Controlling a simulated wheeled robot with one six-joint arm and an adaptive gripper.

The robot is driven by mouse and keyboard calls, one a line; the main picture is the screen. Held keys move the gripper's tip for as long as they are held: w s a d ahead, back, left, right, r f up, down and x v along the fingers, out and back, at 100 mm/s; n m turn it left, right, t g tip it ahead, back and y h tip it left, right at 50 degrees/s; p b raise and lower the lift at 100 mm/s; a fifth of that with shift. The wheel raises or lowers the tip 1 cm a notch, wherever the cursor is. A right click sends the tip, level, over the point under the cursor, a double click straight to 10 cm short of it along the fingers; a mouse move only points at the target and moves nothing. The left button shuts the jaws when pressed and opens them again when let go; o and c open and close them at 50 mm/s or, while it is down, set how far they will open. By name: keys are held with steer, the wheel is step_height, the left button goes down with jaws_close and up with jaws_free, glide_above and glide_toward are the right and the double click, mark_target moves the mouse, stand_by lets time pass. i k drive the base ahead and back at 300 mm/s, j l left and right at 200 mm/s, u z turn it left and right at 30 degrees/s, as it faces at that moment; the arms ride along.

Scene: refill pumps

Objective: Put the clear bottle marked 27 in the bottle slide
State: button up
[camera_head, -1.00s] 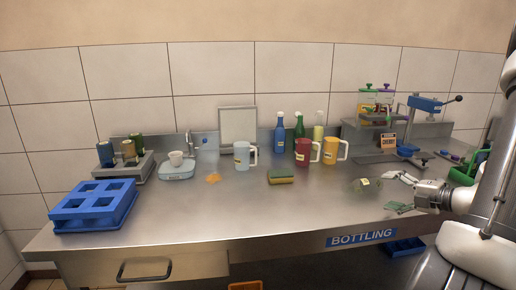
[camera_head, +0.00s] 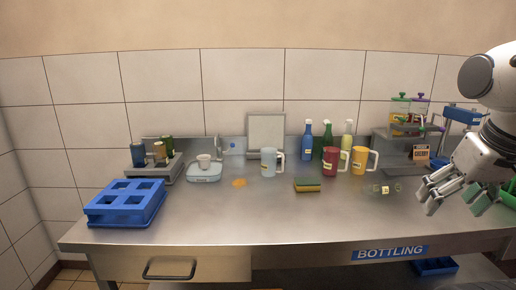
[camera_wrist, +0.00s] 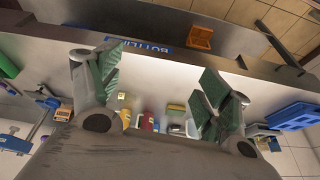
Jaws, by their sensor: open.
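A small clear bottle (camera_head: 385,190) with a pale label lies on its side on the steel table, right of the sponge; its number is too small to read. My gripper (camera_head: 452,203) is open and empty, to the right of the bottle and apart from it, with fingers pointing down and left. In the wrist view, my gripper (camera_wrist: 160,65) shows its green-padded fingers spread wide with nothing between them. At the left, a grey rack (camera_head: 170,172) holds several upright coloured bottles. I cannot tell for sure which fixture is the bottle slide.
A blue crate (camera_head: 126,219) with square openings sits at the left. A scale (camera_head: 204,173) with a cup, a pale mug (camera_head: 269,163), a red mug (camera_head: 336,163), a yellow mug (camera_head: 361,162) and a sponge (camera_head: 307,186) stand along the table. The front middle is clear.

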mark_target(383, 189)
steer(key=i+l, duration=0.2)
steer(key=l, duration=0.15)
steer(key=i+l, duration=0.15)
steer(key=l, duration=0.2)
steer(key=i+l, duration=0.2)
steer(key=l, duration=0.15)
steer(key=i+l, duration=0.15)
steer(key=l, duration=0.2)
steer(key=u, duration=0.05)
